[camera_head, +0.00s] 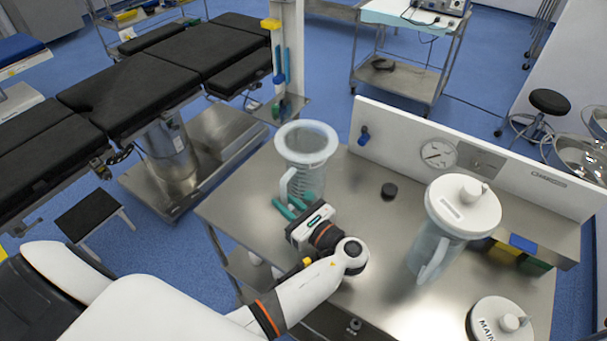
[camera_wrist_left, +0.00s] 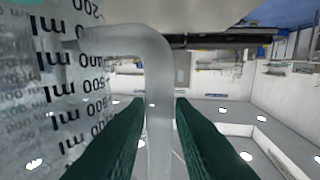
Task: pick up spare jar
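A clear jar without a lid (camera_head: 306,145), with a pale rim and a side handle, stands upright on the steel table (camera_head: 345,215). My left gripper (camera_head: 290,208) is at its handle, with its teal fingers close on both sides. In the left wrist view the pale handle (camera_wrist_left: 160,75) runs between the dark green fingers (camera_wrist_left: 160,125), which appear shut on it. Jar markings in ml (camera_wrist_left: 55,90) fill the left side. A second jar (camera_head: 432,245), with a white lid and an unreadable label, stands to the right. My right gripper is not in view.
A white lid marked MAIN (camera_head: 498,322) is at the lower right. A panel with a gauge (camera_head: 438,154) rises along the table's back edge. The black operating table (camera_head: 150,85) is at the left.

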